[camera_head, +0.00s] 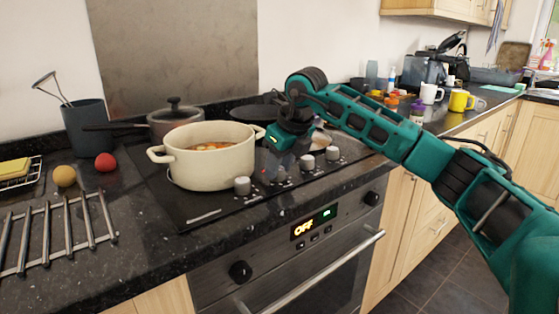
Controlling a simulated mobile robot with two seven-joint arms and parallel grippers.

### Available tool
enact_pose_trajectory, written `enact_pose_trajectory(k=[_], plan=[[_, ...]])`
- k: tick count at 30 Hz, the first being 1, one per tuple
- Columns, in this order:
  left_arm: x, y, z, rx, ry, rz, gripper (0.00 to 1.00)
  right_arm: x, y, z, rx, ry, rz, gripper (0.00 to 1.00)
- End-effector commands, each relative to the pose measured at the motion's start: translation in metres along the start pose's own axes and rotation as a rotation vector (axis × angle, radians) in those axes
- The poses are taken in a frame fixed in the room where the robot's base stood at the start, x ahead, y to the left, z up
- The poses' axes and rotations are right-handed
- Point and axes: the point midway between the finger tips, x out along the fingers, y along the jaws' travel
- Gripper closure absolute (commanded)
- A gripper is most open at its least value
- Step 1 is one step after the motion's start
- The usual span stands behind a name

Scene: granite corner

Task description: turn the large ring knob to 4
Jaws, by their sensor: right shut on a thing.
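The cooktop (205,214) is black, with a row of grey knobs along its front right edge. My right gripper (274,172) comes down from above over this row and is shut on one knob, which its fingers mostly hide. I take this to be the large ring knob; its label and pointer are too small to read. The nearest free knob (242,186) stands to the left of the gripper. Two more knobs, one (307,162) and another (332,153), stand to its right. My left gripper is not in view.
A cream pot (212,166) with food in it stands close left of the gripper. A lidded grey saucepan (174,118) and a dark pan (254,112) are behind. The oven display (316,220) below reads OFF. A metal rack (60,232) lies at the left.

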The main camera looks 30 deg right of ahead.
Motion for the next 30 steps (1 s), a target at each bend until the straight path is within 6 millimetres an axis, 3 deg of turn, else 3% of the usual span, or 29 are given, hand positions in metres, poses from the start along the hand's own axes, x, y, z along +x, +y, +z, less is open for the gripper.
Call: enact_pose_trajectory(k=[3, 4, 12, 22, 30], plan=[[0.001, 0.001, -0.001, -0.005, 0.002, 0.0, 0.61, 0.0, 0.0, 0.001, -0.001, -0.003, -0.001, 0.94], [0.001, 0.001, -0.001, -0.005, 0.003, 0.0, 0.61, 0.0, 0.0, 0.001, -0.001, -0.003, -0.001, 0.62], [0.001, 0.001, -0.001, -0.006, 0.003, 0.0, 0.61, 0.0, 0.0, 0.001, -0.002, -0.002, 0.0, 0.38], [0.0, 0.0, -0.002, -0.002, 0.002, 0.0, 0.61, -0.008, -0.001, 0.001, -0.002, -0.003, 0.0, 0.38], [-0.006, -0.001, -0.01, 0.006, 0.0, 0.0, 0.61, -0.061, -0.001, 0.002, -0.003, -0.006, -0.002, 0.38]])
